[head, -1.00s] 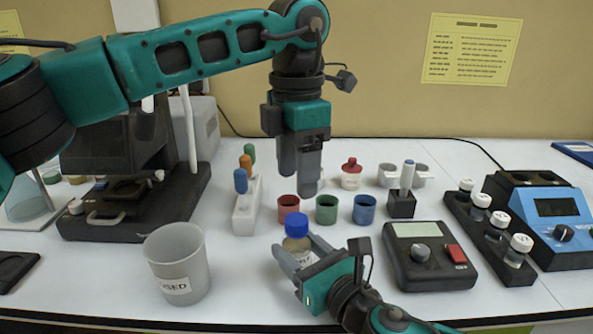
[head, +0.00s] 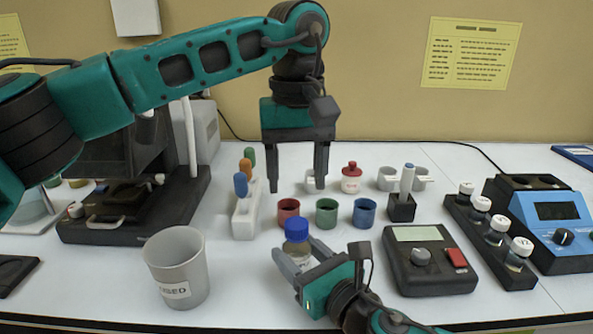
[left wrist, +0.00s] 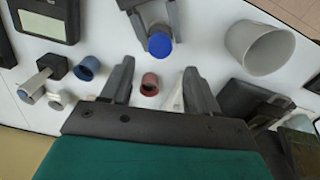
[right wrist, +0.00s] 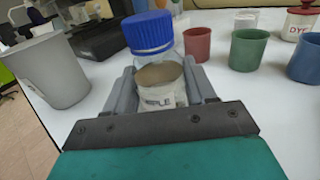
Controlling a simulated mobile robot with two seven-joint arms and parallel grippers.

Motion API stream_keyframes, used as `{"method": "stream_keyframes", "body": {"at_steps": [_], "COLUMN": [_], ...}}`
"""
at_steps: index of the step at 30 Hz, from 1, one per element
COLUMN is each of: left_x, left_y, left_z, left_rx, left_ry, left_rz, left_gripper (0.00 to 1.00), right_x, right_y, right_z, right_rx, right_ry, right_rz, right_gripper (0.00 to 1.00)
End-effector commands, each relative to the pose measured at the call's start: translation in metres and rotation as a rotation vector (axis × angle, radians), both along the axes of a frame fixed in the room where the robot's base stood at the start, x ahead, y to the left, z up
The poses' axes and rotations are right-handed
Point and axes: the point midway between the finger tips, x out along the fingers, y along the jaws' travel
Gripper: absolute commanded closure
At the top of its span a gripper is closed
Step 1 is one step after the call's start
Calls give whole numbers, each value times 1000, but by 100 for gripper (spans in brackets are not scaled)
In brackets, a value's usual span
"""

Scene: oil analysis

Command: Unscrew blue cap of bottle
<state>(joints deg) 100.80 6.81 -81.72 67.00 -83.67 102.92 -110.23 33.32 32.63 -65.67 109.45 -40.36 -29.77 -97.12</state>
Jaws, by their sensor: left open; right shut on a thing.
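The bottle (right wrist: 161,82) is clear, with a white label and grey-brown contents, and a blue cap (head: 297,230) sits on its top. It stands upright near the front middle of the table. My right gripper (head: 304,262) is shut around the bottle's body below the cap. My left gripper (head: 298,185) is open and empty, pointing down above and behind the bottle. In the left wrist view the blue cap (left wrist: 160,45) shows beyond the open fingers, apart from them. The cap's underside is hidden.
A grey cup (head: 177,275) labelled USED stands left of the bottle. Red (head: 288,211), green (head: 326,211) and blue (head: 364,211) cups stand behind it. A white rack (head: 244,215) with coloured-topped items is at left, a dark meter (head: 430,280) at right.

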Motion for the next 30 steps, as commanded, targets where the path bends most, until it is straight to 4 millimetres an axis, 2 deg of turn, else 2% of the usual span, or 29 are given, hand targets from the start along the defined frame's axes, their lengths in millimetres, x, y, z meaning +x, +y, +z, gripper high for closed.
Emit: {"method": "stream_keyframes", "body": {"at_steps": [6,12,17,30], "left_x": [0,0,0,0], "left_y": [0,0,1,1], "left_z": [0,0,-8,-70], "left_rx": [0,0,0,0], "left_ry": [0,0,1,2], "left_rz": [-338,-503,-538,-535], "left_gripper": [40,40,40,40], "right_x": [0,0,0,0], "right_y": [0,0,0,0], "right_z": [0,0,0,0], "right_rx": [-1,-1,-1,0], "right_ry": [1,1,1,0], "right_rz": [0,0,0,0], "right_gripper": [100,100,100,100]}}
